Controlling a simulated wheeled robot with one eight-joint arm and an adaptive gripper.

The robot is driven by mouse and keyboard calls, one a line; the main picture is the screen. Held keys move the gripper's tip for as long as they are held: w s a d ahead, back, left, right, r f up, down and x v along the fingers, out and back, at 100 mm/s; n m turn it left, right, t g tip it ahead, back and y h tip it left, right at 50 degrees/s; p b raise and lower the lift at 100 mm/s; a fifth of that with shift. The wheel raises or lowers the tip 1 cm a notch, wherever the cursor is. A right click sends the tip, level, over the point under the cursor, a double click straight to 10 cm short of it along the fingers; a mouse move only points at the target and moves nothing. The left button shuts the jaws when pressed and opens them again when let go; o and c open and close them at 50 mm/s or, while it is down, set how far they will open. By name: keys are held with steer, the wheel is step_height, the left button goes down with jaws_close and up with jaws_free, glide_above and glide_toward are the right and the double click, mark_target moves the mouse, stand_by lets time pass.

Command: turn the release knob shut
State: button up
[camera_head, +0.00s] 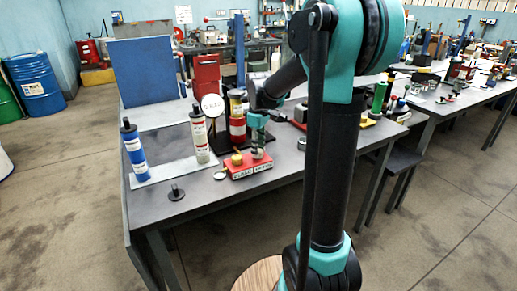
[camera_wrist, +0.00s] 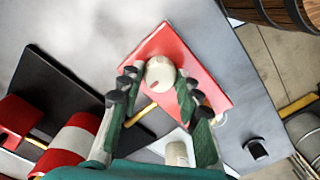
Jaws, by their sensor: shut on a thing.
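The release knob appears to be the round cream piece (camera_wrist: 160,73) with a small dark red mark, seen from above on a red base in the wrist view. My gripper (camera_wrist: 157,84) has its dark fingers on both sides of it, shut on it. In the head view my gripper (camera_head: 257,140) points down at the right part of the red base (camera_head: 250,170), and the fingers partly hide the knob there. A short yellow piece (camera_head: 237,158) stands to the left on the same base. I cannot tell how far the knob is turned.
A red and yellow cylinder (camera_head: 237,128) stands close behind the base. A white bottle (camera_head: 199,136) and a blue bottle (camera_head: 134,152) stand to the left on a pale plate. A small black piece (camera_head: 176,193) lies near the table's front edge.

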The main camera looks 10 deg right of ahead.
steer(key=o, duration=1.1)
steer(key=shift+o, duration=0.2)
steer(key=shift+r, duration=0.15)
step_height(320, 180, up, 12)
steer(key=shift+f, duration=0.2)
